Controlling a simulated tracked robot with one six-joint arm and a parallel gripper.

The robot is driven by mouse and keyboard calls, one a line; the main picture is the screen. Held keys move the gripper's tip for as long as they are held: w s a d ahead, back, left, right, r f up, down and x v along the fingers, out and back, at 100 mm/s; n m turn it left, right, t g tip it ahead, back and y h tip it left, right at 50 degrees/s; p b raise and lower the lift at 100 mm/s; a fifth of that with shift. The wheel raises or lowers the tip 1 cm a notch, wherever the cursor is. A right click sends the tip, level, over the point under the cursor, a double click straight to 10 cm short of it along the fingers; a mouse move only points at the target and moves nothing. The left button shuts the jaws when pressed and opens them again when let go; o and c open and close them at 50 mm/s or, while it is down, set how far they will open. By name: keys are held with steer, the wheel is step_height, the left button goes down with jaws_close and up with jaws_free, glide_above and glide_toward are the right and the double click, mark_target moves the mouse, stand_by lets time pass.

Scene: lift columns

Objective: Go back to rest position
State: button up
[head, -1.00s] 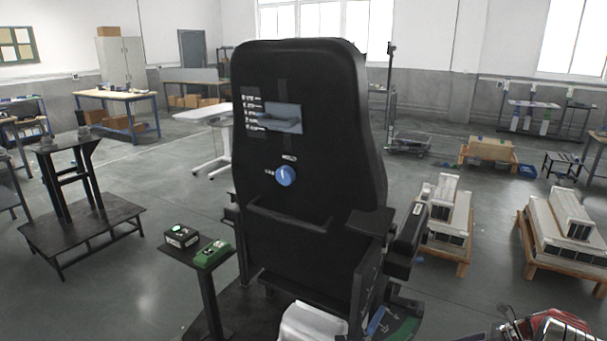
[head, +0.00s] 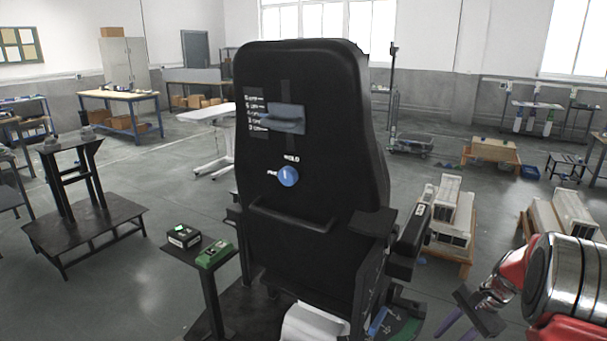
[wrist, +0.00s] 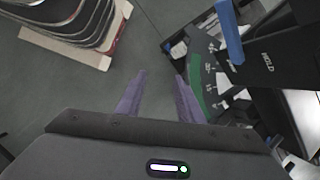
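My gripper (wrist: 160,98) shows in the wrist view as two purple fingers, apart, with only grey floor between them. It also shows at the lower right of the head view (head: 462,325), beside my red and silver arm. The fingers hold nothing that I can see. A tall black chair-like column (head: 310,130) stands in the middle of the head view, with a blue knob (head: 287,176), a grey-blue slider handle (head: 286,119) and a scale. My gripper is to the right of its base. A green dial plate with a blue lever (wrist: 228,30) lies right of the fingers in the wrist view.
A stand with a green box (head: 215,254) and a black box (head: 184,236) is left of the column. Pallets with stacked grey parts (head: 453,215) stand at the right. A black table (head: 85,235) is at the left. Open floor lies between them.

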steer(key=s+a+r+n+t+h, duration=0.5)
steer(key=s+a+r+n, duration=0.9)
steer(key=s+a+r, duration=0.8)
steer(key=shift+s+n, duration=0.4)
steer(key=shift+s, duration=0.55)
steer(key=shift+d, duration=0.1)
steer(key=shift+s, duration=0.15)
stand_by(0.3)
